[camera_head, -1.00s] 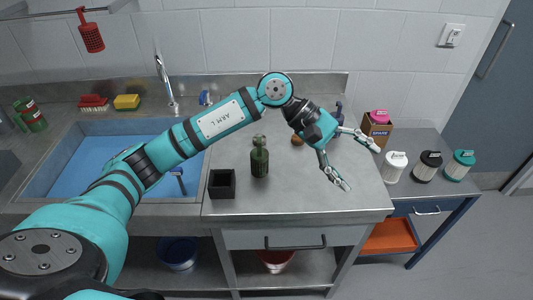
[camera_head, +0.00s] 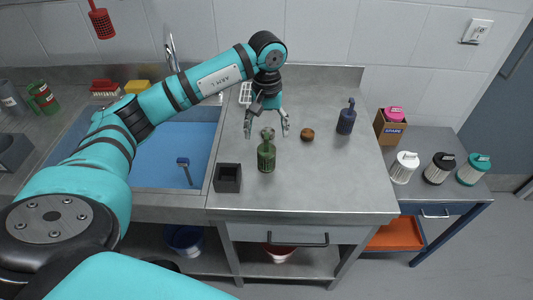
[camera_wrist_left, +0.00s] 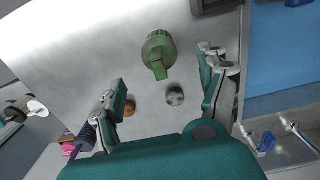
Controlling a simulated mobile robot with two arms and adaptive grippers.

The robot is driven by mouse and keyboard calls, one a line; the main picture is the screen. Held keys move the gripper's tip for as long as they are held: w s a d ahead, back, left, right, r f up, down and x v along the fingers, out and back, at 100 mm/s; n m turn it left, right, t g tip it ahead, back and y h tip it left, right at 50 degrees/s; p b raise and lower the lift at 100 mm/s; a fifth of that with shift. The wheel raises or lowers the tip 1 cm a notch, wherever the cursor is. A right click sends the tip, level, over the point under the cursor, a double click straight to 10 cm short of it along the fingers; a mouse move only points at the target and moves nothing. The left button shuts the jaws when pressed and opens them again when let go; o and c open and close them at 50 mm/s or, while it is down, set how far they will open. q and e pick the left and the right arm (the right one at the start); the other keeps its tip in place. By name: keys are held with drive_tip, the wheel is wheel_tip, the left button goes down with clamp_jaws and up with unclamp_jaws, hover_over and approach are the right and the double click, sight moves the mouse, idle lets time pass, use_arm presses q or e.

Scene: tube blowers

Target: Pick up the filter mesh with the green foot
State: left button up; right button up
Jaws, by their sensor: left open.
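My right gripper is not in view.
A box (camera_head: 390,127) with a pink-topped piece stands behind the white-ended one. The counter's front right is clear.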

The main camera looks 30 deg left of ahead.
sight(267, 135)
use_arm(q)
wheel_tip(267, 135, down, 2)
drive_tip(key=shift+f, duration=0.2)
drive_tip(key=shift+s+f+p, duration=0.1)
drive_tip(key=shift+f+p, duration=0.2)
drive_tip(key=shift+p, duration=0.25)
drive_tip(key=f+p, duration=0.2)
drive_tip(key=f, duration=0.1)
drive_tip(key=shift+s+d+f, duration=0.1)
drive_tip(key=shift+s+f, duration=0.1)
drive_tip(key=shift+f, duration=0.55)
drive_tip(key=c, duration=1.1)
drive_tip(key=shift+c, duration=0.5)
drive_tip(key=shift+w+r, duration=0.1)
